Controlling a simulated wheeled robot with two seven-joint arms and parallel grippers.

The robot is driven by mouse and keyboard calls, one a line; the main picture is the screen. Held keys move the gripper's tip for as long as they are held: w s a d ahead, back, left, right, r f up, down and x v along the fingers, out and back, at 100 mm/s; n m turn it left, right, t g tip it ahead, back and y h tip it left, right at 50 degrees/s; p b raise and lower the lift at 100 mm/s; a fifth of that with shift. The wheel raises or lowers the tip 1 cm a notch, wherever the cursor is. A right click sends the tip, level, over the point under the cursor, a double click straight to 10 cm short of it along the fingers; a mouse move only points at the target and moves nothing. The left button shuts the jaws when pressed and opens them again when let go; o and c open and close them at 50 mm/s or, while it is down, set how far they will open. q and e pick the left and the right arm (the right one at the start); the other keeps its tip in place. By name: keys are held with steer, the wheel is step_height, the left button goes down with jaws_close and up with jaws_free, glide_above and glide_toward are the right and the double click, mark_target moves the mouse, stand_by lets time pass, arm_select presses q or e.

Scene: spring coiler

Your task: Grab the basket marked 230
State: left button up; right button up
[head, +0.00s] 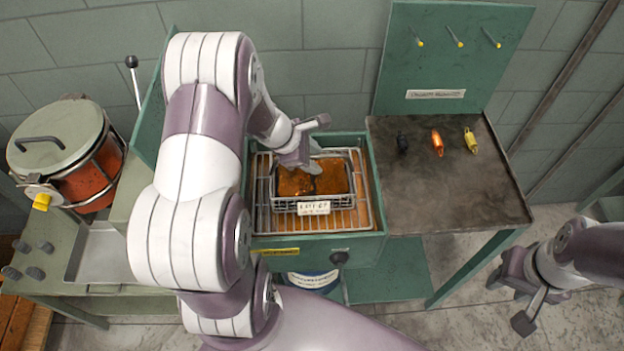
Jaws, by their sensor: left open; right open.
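A wire basket (342,207) with orange-brown contents sits on a rack inside the green open-topped box (330,243). A small white label (314,207) hangs on its front, but its print is too small to read as 230. My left gripper (312,150) is open at the back of the basket, over its rear rim. My arm hides part of the left side, and I cannot tell whether the fingers touch the rim. My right gripper (508,300) is open and empty, low at the right, away from the basket.
A dark-topped table (450,200) right of the box holds black, orange (437,143) and yellow (471,140) small items. A green pegboard (450,60) stands behind it. A lidded orange pot (75,150) stands at left.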

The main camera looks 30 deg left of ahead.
arm_select(q)
steer(key=shift+f, duration=0.1)
stand_by(0.3)
jaws_close()
stand_by(1.3)
